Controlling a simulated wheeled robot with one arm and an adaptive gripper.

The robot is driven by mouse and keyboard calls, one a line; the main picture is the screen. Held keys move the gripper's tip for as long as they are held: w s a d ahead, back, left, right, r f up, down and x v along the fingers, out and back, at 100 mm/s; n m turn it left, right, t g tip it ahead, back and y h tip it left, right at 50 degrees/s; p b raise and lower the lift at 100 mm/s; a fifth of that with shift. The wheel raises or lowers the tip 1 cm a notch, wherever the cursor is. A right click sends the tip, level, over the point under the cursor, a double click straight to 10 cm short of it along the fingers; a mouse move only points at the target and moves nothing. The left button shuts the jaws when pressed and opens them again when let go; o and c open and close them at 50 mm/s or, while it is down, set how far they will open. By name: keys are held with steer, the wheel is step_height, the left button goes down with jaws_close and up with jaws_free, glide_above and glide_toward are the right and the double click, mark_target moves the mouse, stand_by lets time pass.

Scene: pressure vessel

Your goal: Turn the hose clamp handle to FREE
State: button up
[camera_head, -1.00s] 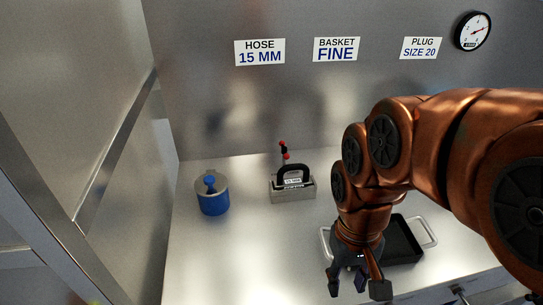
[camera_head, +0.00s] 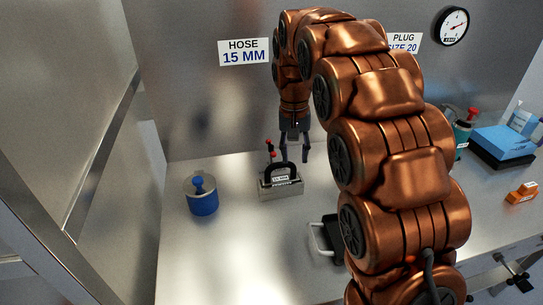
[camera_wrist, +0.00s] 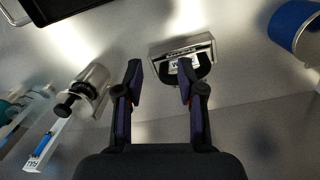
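My gripper (camera_head: 295,156) is open and empty, fingers pointing down. It is just right of a metal block with a black arched handle (camera_head: 281,172) and a small label, on the bench. A small red-tipped lever (camera_head: 270,152) rises behind the handle. In the wrist view the block (camera_wrist: 183,52) lies beyond my fingertips (camera_wrist: 159,72), its black handle near the right fingertip; contact cannot be judged. The wrist view also shows a metal cylinder with a black knob (camera_wrist: 84,93) left of the fingers. No part is readable as the hose clamp handle or as FREE.
A blue canister (camera_head: 203,203) stands left of the block. A black tray (camera_head: 326,236) is partly hidden by my arm. At right are a teal red-topped item (camera_head: 463,132), a blue box (camera_head: 505,143) and orange blocks (camera_head: 522,193). The front-left bench is clear.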

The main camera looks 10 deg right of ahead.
steer(key=w+f, duration=0.2)
steer(key=w, duration=0.7)
steer(key=m+p, duration=0.1)
glide_above(271, 163)
steer(key=shift+t, duration=0.4)
step_height(271, 163, down, 6)
steer(key=shift+d+r, duration=0.1)
steer(key=shift+d, duration=0.05)
steer(key=shift+w+f, duration=0.3)
steer(key=shift+f, duration=0.2)
steer(key=shift+f+p, duration=1.3)
steer(key=shift+f, duration=2.45)
jaws_close()
